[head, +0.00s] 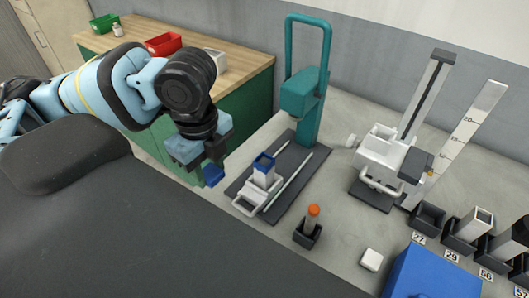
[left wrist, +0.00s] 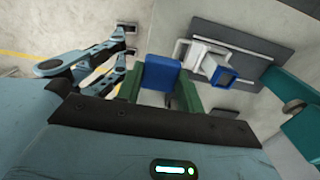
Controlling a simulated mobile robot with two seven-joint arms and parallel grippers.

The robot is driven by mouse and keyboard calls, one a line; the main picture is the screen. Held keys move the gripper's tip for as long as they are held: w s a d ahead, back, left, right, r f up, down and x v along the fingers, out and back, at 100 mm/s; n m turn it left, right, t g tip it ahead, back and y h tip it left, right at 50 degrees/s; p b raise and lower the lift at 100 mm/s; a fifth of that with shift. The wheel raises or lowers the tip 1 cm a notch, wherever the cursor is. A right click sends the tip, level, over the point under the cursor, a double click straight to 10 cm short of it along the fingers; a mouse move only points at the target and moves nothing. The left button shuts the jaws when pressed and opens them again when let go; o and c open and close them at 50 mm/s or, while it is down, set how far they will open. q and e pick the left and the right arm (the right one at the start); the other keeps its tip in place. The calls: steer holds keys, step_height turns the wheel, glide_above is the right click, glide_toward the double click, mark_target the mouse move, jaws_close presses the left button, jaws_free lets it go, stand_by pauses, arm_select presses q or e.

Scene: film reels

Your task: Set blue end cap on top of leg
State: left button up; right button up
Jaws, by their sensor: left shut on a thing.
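My left gripper (head: 212,160) points down and is shut on the blue end cap (head: 213,175). In the left wrist view, the blue end cap (left wrist: 161,72) sits between the two green finger pads. The leg (head: 263,178) is a pale square tube with a blue, open-looking square top. It stands upright on the sled of the teal press, to the right of my gripper. The leg also shows in the left wrist view (left wrist: 222,76), to the right of the cap and apart from it. My right gripper is not clearly seen.
The teal press (head: 308,95) rises behind the leg on its dark base plate (head: 293,190). An orange-topped piece stands in a black holder (head: 308,235). A white measuring stand (head: 385,145), numbered black holders (head: 428,217) and a blue box (head: 430,275) are to the right.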

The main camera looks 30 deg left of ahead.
arm_select(q)
steer(key=w+d, duration=0.1)
steer(key=w, duration=0.3)
steer(key=w+d+f, duration=0.1)
steer(key=w, duration=0.4)
steer(key=w+d+b, duration=0.1)
steer(key=w, duration=0.4)
steer(key=shift+d+f, duration=0.25)
steer(key=shift+d, duration=0.1)
steer(key=shift+f, duration=1.75)
steer(key=shift+f, duration=0.15)
steer(key=o, duration=0.9)
steer(key=shift+o, duration=0.2)
step_height(320, 180, up, 12)
steer(key=shift+r+p, duration=0.2)
steer(key=shift+p, duration=0.25)
